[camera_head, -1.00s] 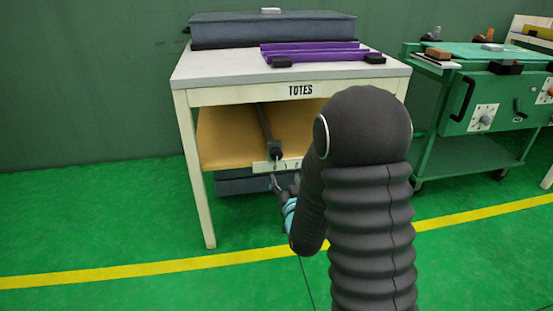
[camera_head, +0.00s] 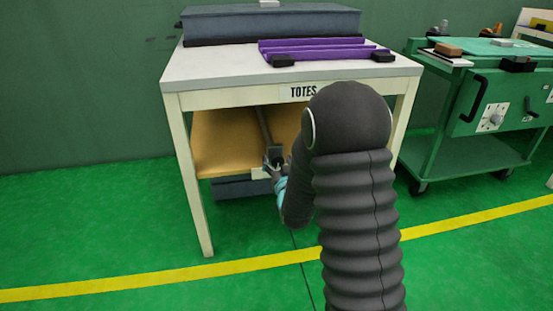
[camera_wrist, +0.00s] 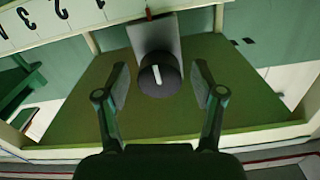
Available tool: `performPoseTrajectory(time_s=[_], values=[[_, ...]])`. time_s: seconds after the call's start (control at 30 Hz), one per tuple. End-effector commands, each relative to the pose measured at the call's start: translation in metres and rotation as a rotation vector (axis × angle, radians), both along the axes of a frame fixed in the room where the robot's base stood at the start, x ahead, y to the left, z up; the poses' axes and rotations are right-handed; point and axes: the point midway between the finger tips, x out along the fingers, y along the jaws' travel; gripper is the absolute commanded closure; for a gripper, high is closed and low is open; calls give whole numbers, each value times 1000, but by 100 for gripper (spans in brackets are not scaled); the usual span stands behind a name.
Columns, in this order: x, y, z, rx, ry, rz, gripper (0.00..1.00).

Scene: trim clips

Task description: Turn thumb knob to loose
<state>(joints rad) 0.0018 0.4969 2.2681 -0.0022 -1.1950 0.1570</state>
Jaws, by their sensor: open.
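The thumb knob (camera_wrist: 160,80) is dark and round with a white line on its face, in the upper middle of the wrist view. It sits in front of a grey block (camera_wrist: 155,38). My gripper (camera_wrist: 159,90) is open, one finger on each side of the knob with a gap on both sides. In the head view my gripper (camera_head: 272,170) is below the table's front edge, at the near end of a dark bar (camera_head: 264,128). The knob cannot be made out there.
The table marked TOTES (camera_head: 205,65) carries purple trays (camera_head: 315,48) and a dark case (camera_head: 265,22). A tan shelf (camera_head: 215,145) lies below. A green cart (camera_head: 465,150) stands right.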

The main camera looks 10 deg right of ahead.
Motion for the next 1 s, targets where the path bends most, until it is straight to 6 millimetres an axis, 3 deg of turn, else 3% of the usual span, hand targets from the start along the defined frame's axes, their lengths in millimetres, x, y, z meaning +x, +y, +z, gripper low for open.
performPoseTrajectory(time_s=[0.3,0.53,1.0], values=[[1,0,0,0,0,0,34],[1,0,0,0,0,0,92],[1,0,0,-93,0,-1,92]])
